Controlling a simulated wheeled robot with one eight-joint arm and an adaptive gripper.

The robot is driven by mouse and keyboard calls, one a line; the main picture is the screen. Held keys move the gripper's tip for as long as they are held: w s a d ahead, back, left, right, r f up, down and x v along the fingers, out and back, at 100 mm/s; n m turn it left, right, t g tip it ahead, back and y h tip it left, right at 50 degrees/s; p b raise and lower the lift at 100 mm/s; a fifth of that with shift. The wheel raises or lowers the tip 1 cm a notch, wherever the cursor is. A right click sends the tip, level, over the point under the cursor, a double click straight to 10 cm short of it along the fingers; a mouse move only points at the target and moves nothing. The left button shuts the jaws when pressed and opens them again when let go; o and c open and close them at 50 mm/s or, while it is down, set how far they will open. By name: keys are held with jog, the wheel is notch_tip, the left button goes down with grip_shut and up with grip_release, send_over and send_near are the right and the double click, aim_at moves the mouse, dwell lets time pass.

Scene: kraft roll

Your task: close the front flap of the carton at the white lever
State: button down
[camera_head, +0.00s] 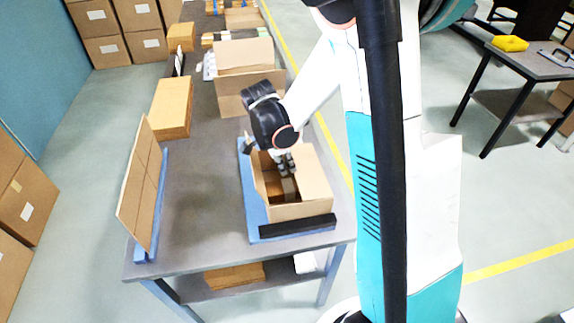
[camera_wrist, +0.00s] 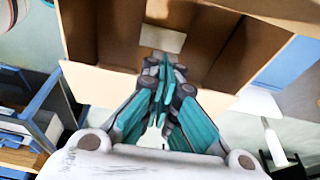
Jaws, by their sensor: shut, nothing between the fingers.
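An open carton (camera_head: 300,210) stands on a blue mat (camera_head: 252,205) near the table's front end. In the head view its dark inside shows, with a tan panel (camera_head: 314,176) along its right side. My gripper (camera_head: 285,162) points down at the opening, shut and empty. In the wrist view my shut fingers (camera_wrist: 163,72) are in front of the open carton (camera_wrist: 112,35). A pale flap (camera_wrist: 100,86) spreads behind the fingers, partly hidden by them. I cannot tell if they touch it. A white rod-like part (camera_wrist: 274,147), possibly the lever, shows at lower right in the wrist view.
A black bar (camera_head: 297,225) lies across the mat's front. An upright cardboard panel (camera_head: 141,185) stands at the table's left edge. A closed box (camera_head: 172,107) and another open carton (camera_head: 245,57) are farther back. The grey tabletop (camera_head: 205,205) left of the mat is clear.

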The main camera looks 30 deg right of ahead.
jog(key=shift+d, duration=0.2)
jog(key=shift+s+d+f, duration=0.15)
jog(key=shift+s+d, duration=0.05)
jog(key=shift+d, duration=0.35)
